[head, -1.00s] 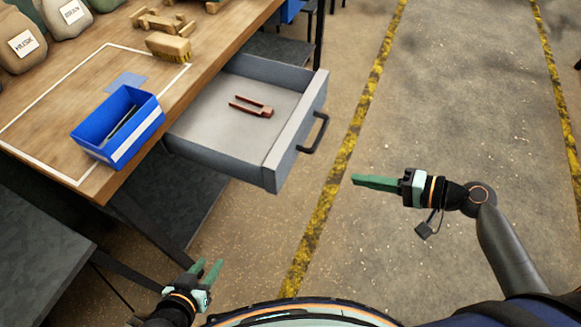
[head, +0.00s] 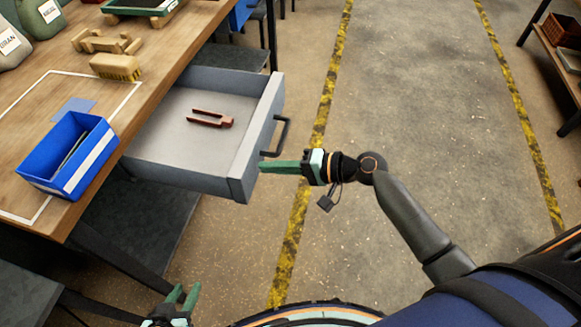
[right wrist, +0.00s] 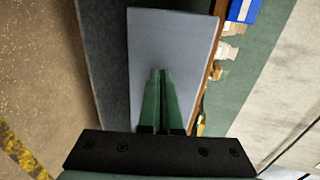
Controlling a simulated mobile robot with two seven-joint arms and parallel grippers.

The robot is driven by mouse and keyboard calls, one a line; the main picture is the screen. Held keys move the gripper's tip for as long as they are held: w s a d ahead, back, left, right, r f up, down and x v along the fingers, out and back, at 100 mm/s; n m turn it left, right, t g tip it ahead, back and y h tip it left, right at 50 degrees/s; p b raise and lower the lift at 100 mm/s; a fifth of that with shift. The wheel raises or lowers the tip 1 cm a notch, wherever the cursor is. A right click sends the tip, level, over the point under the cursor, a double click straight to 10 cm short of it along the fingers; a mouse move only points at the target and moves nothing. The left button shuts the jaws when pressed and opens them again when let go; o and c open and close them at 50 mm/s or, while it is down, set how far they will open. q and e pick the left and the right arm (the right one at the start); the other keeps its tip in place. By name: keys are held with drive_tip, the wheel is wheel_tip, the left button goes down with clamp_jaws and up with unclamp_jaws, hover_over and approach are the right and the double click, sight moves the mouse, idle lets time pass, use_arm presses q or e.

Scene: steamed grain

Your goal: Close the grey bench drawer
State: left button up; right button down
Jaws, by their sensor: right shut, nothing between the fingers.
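The grey bench drawer (head: 178,181) is pulled out from under the wooden bench top, with its dark handle (head: 277,137) on the front panel. A reddish-brown fork-shaped object (head: 211,119) lies inside it. My right gripper (head: 263,166) is shut and empty. Its green fingertips point at the drawer's front, just below the handle and close to the near corner; I cannot tell whether they touch. In the right wrist view the shut fingers (right wrist: 160,75) lie in front of a light grey panel (right wrist: 172,35), apparently the drawer front. My left gripper (head: 182,292) is open and empty, low in the head view.
On the bench top (head: 60,225) stand a blue bin (head: 92,172), a brush (head: 117,67), wooden pieces (head: 100,42) and a green tray (head: 140,8). The floor right of the drawer is open between yellow-striped lines. A shelf (head: 560,60) stands at the far right.

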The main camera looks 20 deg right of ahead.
drive_tip(key=shift+w+a, duration=0.2)
drive_tip(key=shift+a, duration=0.05)
use_arm(q)
drive_tip(key=shift+w, duration=0.1)
